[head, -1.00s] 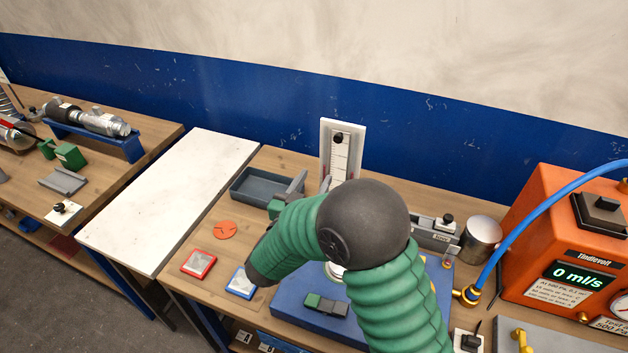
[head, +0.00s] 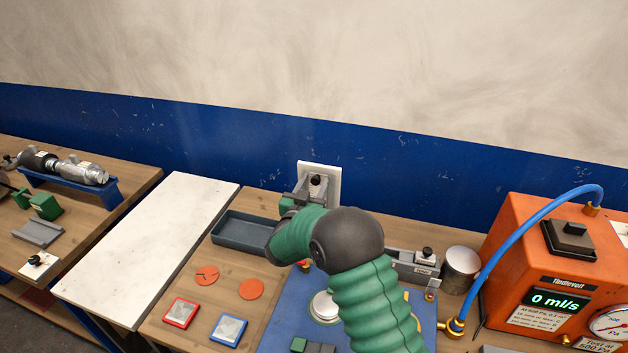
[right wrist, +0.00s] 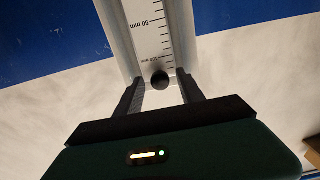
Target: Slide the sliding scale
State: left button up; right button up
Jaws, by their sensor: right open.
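The sliding scale is an upright white plate (head: 333,180) at the back of the bench, against the blue wall band. Its round black knob (head: 316,180) is near the top. In the right wrist view the scale (right wrist: 150,35) shows millimetre marks, and the knob (right wrist: 160,80) is by the 100 mm mark. My right gripper (head: 312,184) is in front of the plate at knob height. In the right wrist view its open fingers (right wrist: 160,84) stand on either side of the knob, with gaps visible. My arm hides the lower part of the scale. My left gripper is not in view.
A grey tray (head: 243,233) lies left of my arm. Orange discs (head: 251,289), a red-framed tile (head: 180,312) and a blue-framed tile (head: 228,330) lie in front. An orange flow meter (head: 540,270) with a blue hose (head: 500,250) stands at the right.

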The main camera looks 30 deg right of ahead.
jog(key=shift+w+d, duration=0.1)
jog(key=shift+c, duration=0.8)
grip_shut()
dwell(0.6)
